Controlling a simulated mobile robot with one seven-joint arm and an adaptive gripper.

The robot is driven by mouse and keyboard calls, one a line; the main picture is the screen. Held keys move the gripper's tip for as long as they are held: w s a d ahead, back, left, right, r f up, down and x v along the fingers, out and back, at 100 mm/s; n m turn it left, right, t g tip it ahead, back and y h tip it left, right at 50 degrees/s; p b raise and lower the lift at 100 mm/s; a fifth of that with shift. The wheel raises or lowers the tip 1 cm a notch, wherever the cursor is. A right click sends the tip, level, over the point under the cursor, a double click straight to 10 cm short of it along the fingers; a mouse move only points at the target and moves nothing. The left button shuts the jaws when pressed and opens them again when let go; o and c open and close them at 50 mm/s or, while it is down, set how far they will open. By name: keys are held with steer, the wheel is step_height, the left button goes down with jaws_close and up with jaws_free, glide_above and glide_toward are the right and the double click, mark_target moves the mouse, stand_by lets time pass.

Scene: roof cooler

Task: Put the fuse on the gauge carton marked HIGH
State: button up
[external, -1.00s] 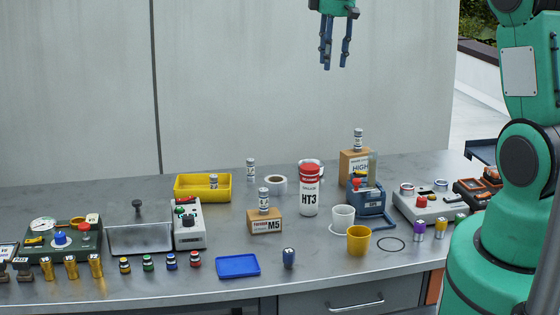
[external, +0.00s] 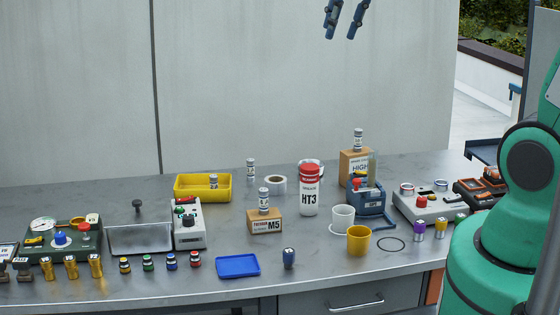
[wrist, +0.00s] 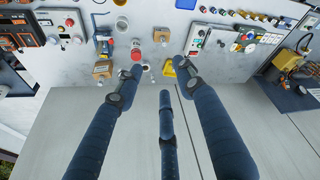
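The carton marked HIGH (external: 355,166) stands at the back right of the bench. A grey-white banded cylinder that looks like a fuse (external: 358,139) stands upright on its top. Similar cylinders stand on the bench (external: 250,169), on the M5 carton (external: 263,198) and in the yellow bin (external: 203,195). My gripper (external: 345,29) is high above the bench, apart from everything, at the top edge of the external view. In the wrist view my gripper (wrist: 160,75) has its fingers spread with nothing held between them. The HIGH carton (wrist: 103,69) shows past the left finger.
A blue device (external: 371,201) stands close in front of the HIGH carton. White and yellow cups (external: 358,241) stand nearer the front. The air around my gripper is clear.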

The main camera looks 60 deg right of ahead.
steer(key=s+a+f+t, duration=0.1)
steer(key=s+a+f, duration=0.1)
steer(key=s+a, duration=0.8)
steer(key=s, duration=0.5)
steer(key=shift+a+m+t+y, duration=0.15)
steer(key=shift+m+t+y, duration=0.25)
step_height(320, 180, down, 10)
steer(key=b, duration=1)
steer(key=shift+f, duration=0.15)
steer(key=shift+o, duration=0.2)
